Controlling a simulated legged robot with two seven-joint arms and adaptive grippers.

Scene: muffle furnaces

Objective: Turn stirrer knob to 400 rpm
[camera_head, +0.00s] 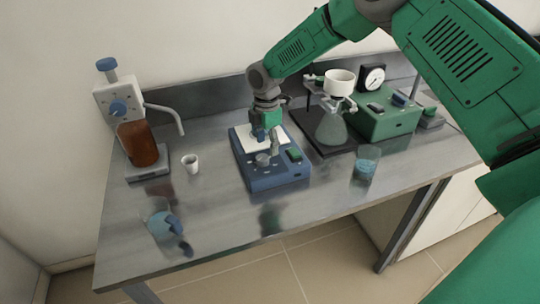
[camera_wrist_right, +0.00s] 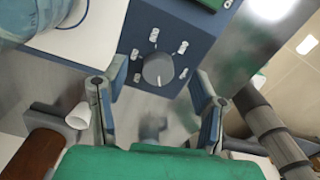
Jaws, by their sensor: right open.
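The stirrer (camera_head: 283,178) is a blue box with a white top plate. It stands mid-table. Its round grey knob (camera_wrist_right: 157,66) is on the blue panel, ringed by several small white labels too small to read. A white mark on the knob points down in the wrist view. In the head view the knob (camera_head: 262,160) is just below my right gripper (camera_head: 266,144). In the wrist view my right gripper (camera_wrist_right: 158,85) is open. Its two fingers stand apart on either side of the knob, and I see no contact. My left gripper is not in view.
A white cup (camera_head: 190,163) and a brown bottle (camera_head: 140,145) stand left of the stirrer. A blue-tinted beaker (camera_head: 366,165) stands right, another (camera_head: 158,222) front left. A flask (camera_head: 331,128) and green device (camera_head: 388,122) are behind right. The table front is mostly clear.

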